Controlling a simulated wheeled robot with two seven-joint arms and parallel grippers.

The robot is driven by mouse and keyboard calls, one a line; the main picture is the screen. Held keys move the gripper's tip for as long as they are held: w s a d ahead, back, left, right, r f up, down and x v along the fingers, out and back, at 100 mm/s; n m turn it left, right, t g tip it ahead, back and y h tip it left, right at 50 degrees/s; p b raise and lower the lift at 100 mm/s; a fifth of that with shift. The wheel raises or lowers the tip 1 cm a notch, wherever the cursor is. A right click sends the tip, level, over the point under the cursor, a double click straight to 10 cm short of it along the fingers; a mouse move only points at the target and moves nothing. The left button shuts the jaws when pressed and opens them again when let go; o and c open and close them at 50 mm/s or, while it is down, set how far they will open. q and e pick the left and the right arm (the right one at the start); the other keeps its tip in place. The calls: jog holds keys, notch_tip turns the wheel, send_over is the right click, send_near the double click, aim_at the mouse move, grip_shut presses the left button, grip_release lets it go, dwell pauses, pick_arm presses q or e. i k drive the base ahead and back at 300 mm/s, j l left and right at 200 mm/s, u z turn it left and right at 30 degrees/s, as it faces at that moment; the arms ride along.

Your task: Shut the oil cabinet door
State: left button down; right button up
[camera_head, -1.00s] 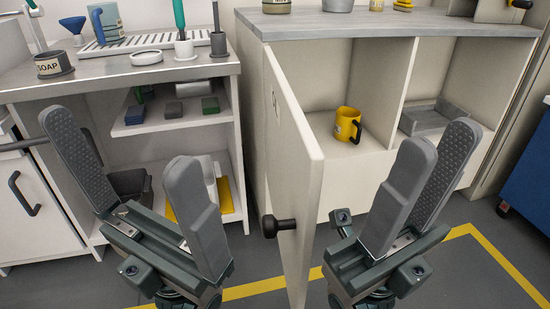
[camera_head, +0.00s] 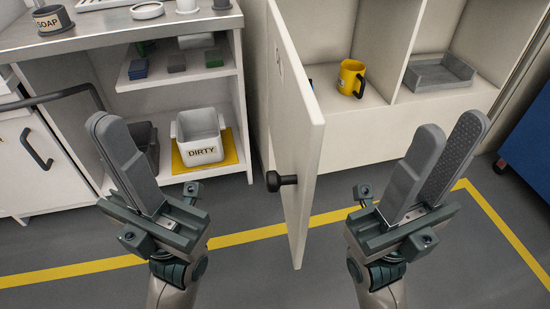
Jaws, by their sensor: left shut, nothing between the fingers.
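The cabinet door (camera_head: 300,125) is a pale panel standing wide open. It juts from the left side of the cabinet toward me, seen nearly edge-on. Its black knob (camera_head: 281,181) sticks out on the door's left face, low near the free edge. The cabinet (camera_head: 350,130) is open, with a yellow mug (camera_head: 351,77) inside its left compartment. My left gripper (camera_head: 101,122) is shut and empty, left of the door and apart from it. My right gripper (camera_head: 453,124) is open and empty, right of the door and in front of the cabinet, not touching the door.
A grey tray (camera_head: 438,75) lies in the right compartment. At left, an open shelf unit (camera_head: 238,100) holds a white DIRTY bin (camera_head: 200,140) on a yellow mat. A blue cabinet (camera_head: 528,150) stands at far right. Grey floor with yellow tape (camera_head: 240,235) lies clear around the door.

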aim_at(297, 123)
jog(key=k+j, duration=0.1)
jog(key=j, duration=0.7)
jog(key=k+j+z, duration=0.1)
jog(key=j, duration=0.3)
jog(key=k+j, duration=0.15)
jog(key=j, duration=0.2)
